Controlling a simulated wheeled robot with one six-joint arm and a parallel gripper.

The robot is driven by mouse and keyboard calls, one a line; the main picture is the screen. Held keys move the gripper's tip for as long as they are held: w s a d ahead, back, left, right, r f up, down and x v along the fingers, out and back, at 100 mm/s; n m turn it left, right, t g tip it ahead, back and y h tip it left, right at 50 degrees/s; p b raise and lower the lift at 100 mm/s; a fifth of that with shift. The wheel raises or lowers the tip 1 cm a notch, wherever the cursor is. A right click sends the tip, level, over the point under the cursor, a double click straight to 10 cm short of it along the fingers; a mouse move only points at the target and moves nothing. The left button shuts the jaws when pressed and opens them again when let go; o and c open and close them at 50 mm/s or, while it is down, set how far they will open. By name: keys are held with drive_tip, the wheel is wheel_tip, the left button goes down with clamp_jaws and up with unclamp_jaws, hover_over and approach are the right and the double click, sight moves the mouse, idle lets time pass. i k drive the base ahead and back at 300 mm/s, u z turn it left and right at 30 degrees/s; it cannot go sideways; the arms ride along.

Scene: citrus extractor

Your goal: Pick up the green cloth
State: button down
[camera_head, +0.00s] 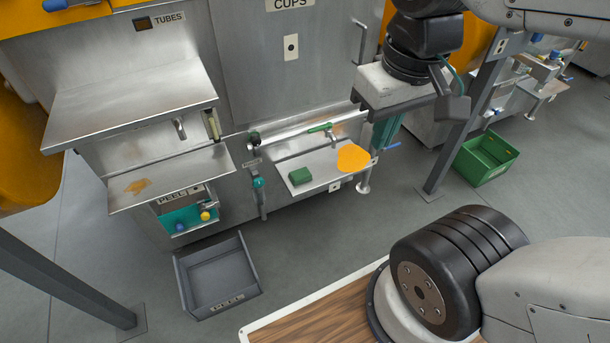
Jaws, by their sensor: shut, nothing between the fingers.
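The green cloth (300,175) looks like a small, dark green folded block. It lies flat at the left front of the low metal shelf (322,176) of the machine. My gripper (388,102) hangs from above, up and to the right of the cloth, clear of it. It is shut and empty; its fingertips are hard to make out from this angle. Nothing covers the cloth.
A metal pipe (305,131) runs along the back. A grey crate (218,277) and green crate (485,157) stand on the floor.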

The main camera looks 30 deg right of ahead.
sight(302, 175)
drive_tip(key=z, duration=1.1)
drive_tip(key=i, duration=0.75)
drive_tip(key=u, duration=1.65)
